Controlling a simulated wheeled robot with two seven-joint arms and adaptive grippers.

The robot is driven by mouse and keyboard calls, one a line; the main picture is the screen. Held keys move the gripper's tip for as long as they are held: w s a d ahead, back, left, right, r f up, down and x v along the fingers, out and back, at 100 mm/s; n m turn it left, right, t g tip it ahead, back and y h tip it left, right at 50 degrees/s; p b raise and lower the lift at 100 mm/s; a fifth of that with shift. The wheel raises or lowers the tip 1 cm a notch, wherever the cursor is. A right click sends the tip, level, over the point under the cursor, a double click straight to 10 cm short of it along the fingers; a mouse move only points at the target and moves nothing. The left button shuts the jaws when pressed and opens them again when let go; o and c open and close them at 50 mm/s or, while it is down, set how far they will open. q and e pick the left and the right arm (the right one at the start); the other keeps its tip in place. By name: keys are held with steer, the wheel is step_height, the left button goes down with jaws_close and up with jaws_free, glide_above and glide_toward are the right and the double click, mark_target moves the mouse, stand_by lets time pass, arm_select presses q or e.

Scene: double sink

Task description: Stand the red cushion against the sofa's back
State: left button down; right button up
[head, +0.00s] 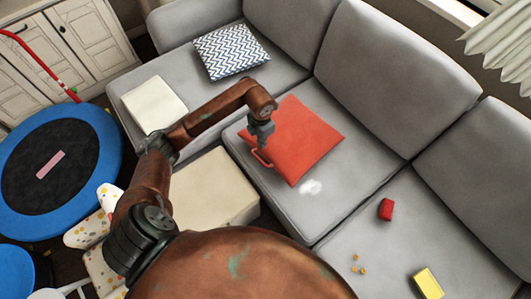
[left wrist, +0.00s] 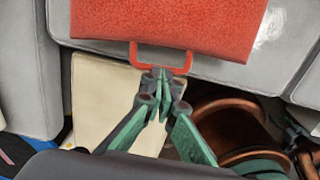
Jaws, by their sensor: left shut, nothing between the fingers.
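The red cushion (head: 301,135) lies flat on the middle seat of the grey sofa (head: 360,190). The sofa's back (head: 400,70) rises behind it, apart from the cushion. A red loop handle (head: 259,158) sticks out from the cushion's front edge; the cushion (left wrist: 165,22) and handle (left wrist: 134,54) also show in the left wrist view. My left gripper (head: 262,147) is over the cushion's front edge by the handle. In the left wrist view its fingertips (left wrist: 159,76) are shut and empty, overlapping the handle's lower bar; I cannot tell whether they touch. My right gripper is not in view.
A zigzag-patterned cushion (head: 230,51) lies on the far seat. A cream block (head: 214,190) stands before the sofa. A white patch (head: 311,187), a small red object (head: 386,209) and a yellow block (head: 428,283) are on the seats. A blue trampoline (head: 108,150) stands left.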

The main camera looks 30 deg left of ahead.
arm_select(q)
steer(key=b, duration=0.3)
glide_above(261, 154)
steer(key=s+d, duration=0.1)
steer(key=s, duration=0.1)
step_height(261, 154, down, 8)
steer(key=shift+w+d+f, duration=0.15)
steer(key=shift+f, duration=0.8)
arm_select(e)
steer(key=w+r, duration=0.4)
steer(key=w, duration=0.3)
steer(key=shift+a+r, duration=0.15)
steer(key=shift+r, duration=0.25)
